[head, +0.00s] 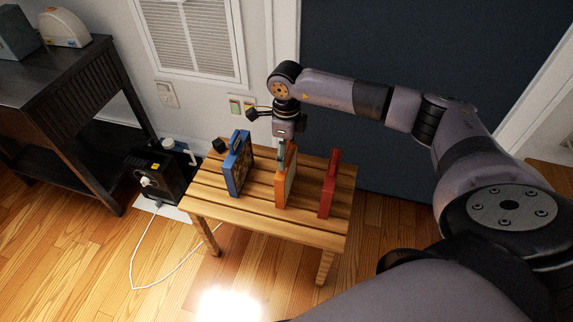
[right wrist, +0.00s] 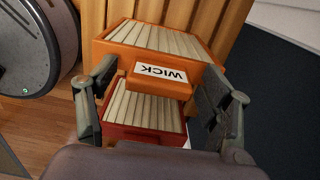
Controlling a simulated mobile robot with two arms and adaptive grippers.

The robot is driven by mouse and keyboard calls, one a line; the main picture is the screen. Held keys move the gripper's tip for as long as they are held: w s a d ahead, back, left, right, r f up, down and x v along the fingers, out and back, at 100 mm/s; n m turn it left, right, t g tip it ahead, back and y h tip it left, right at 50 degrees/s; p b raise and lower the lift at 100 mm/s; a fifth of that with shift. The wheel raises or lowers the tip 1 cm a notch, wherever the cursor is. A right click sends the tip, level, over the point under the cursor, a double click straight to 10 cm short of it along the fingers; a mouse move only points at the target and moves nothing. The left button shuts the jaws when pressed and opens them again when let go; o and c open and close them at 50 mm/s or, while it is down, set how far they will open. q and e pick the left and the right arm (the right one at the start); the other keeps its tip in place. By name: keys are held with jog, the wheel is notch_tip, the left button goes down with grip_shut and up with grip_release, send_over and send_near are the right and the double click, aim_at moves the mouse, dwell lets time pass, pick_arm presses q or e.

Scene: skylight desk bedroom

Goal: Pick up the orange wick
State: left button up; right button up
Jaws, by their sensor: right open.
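The orange wick (head: 281,190) stands upright in the middle of a slatted wooden bench, between a blue one and a red one. In the right wrist view the orange wick (right wrist: 160,38) shows cream pleats and a handle tab with a white "WICK" label. My right gripper (head: 283,150) is over its top from above. In the right wrist view my open right gripper (right wrist: 158,80) has one finger on each side of the handle. I cannot tell whether the fingers touch it. My left gripper is not in view.
On the bench (head: 313,236), a blue framed filter (head: 238,165) stands left and a red one (head: 328,187) right, both close by. A black box (head: 160,175) with a white cable sits on the floor left of the bench. A dark table (head: 60,75) stands further left.

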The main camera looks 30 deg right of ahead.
jog(key=shift+c, duration=0.5)
jog(key=c, duration=1.6)
jog(key=shift+o, duration=0.2)
jog(key=shift+r, duration=0.15)
